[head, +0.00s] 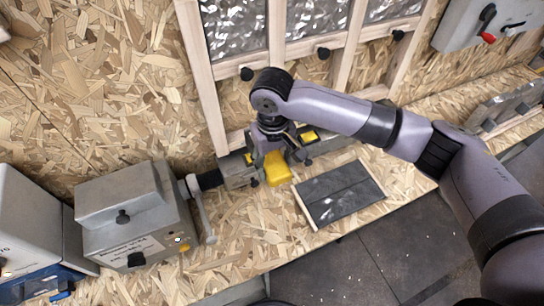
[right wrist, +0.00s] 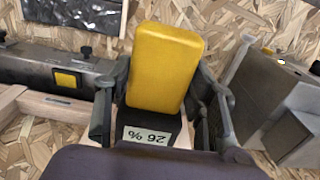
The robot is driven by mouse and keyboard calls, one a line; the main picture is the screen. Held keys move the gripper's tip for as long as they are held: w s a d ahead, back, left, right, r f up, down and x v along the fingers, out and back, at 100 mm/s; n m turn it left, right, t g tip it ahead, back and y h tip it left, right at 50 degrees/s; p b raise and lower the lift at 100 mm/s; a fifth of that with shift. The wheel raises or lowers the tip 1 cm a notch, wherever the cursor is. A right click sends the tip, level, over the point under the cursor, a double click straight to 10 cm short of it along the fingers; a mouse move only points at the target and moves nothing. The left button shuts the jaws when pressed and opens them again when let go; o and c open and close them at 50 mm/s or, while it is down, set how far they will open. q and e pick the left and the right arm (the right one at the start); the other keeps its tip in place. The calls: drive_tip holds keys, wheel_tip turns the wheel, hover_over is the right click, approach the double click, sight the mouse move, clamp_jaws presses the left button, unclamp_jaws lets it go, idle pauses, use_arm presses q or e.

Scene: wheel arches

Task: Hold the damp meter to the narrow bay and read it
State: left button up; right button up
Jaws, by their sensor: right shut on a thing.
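The yellow damp meter (head: 277,168) is in my right gripper (head: 279,150), low in front of the wooden frame (head: 277,30). In the right wrist view the meter (right wrist: 163,65) sits between the two fingers of the right gripper (right wrist: 163,100), which is shut on it. Its small display (right wrist: 147,136) shows figures that look like 26 %. The frame has upright studs with silvery foil bays between them; my right arm covers part of its lower middle. The meter appears apart from the foil. My left gripper is not in view.
A grey box with a lever (head: 130,215) stands on the chipboard ledge at left. A dark two-panel tray (head: 340,193) lies right of the meter. A grey metal rail (right wrist: 55,66) runs behind the gripper. A switch box (head: 480,25) hangs at upper right.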

idle(0.8)
drive_tip(key=s+d+f+m+b, duration=0.25)
drive_tip(key=s+d+b, duration=0.25)
drive_tip(key=d+b, duration=0.3)
drive_tip(key=s+d+f+m+b, duration=0.2)
drive_tip(key=s+d+f+b, duration=0.2)
drive_tip(key=d+b, duration=0.4)
drive_tip(key=w+a+r+n+t+y+p, duration=0.1)
drive_tip(key=w+a+r+n+t+y, duration=0.2)
drive_tip(key=w+r+n, duration=0.55)
drive_tip(key=w+a+r+n+t+p, duration=0.2)
drive_tip(key=w+a+r+n+t, duration=0.25)
drive_tip(key=r, duration=0.65)
drive_tip(key=w+a+r+n+t+y, duration=0.1)
drive_tip(key=r+n, duration=0.4)
drive_tip(key=r, duration=0.6)
drive_tip(key=w+a+r+n+t+y, duration=0.2)
drive_tip(key=a+r+n+t, duration=0.2)
drive_tip(key=r, duration=0.7)
drive_tip(key=shift+r+n+t+y, duration=0.3)
drive_tip(key=shift+n+t, duration=0.05)
drive_tip(key=shift+t, duration=0.9)
drive_tip(key=shift+f, duration=0.1)
